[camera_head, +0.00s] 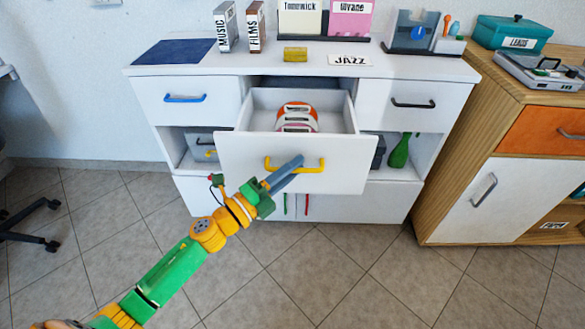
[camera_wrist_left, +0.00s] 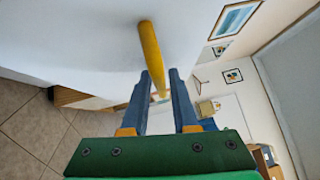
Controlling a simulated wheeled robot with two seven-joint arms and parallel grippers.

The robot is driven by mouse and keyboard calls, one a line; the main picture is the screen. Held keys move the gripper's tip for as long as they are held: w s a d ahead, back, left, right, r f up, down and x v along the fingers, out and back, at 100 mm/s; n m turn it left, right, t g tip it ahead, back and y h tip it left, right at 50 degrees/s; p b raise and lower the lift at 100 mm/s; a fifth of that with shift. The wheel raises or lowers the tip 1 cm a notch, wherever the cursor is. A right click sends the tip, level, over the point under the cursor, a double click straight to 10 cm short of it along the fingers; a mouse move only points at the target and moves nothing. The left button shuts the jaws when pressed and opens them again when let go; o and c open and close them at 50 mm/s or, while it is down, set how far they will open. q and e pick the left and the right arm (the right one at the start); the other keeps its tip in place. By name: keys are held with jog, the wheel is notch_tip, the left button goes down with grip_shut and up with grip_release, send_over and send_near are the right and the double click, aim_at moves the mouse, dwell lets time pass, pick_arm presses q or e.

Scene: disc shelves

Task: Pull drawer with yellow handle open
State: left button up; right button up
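The white drawer (camera_head: 236,160) with the yellow handle (camera_head: 316,166) stands pulled out from the middle of the white cabinet. An orange and white object (camera_head: 297,117) lies inside it. My left gripper (camera_head: 297,163) reaches up from the lower left to the handle, and its blue-grey fingers cover part of the bar. My right gripper is in neither view.
The white cabinet (camera_head: 150,118) has side drawers with a blue handle (camera_head: 185,98) and a black handle (camera_head: 413,103), both shut. A wooden cabinet (camera_head: 447,180) stands at the right. The tiled floor (camera_head: 330,275) in front is clear. A chair base (camera_head: 35,222) is at the far left.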

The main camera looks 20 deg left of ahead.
pick_arm(q)
jog(key=v, duration=0.7)
jog(key=shift+b, duration=0.45)
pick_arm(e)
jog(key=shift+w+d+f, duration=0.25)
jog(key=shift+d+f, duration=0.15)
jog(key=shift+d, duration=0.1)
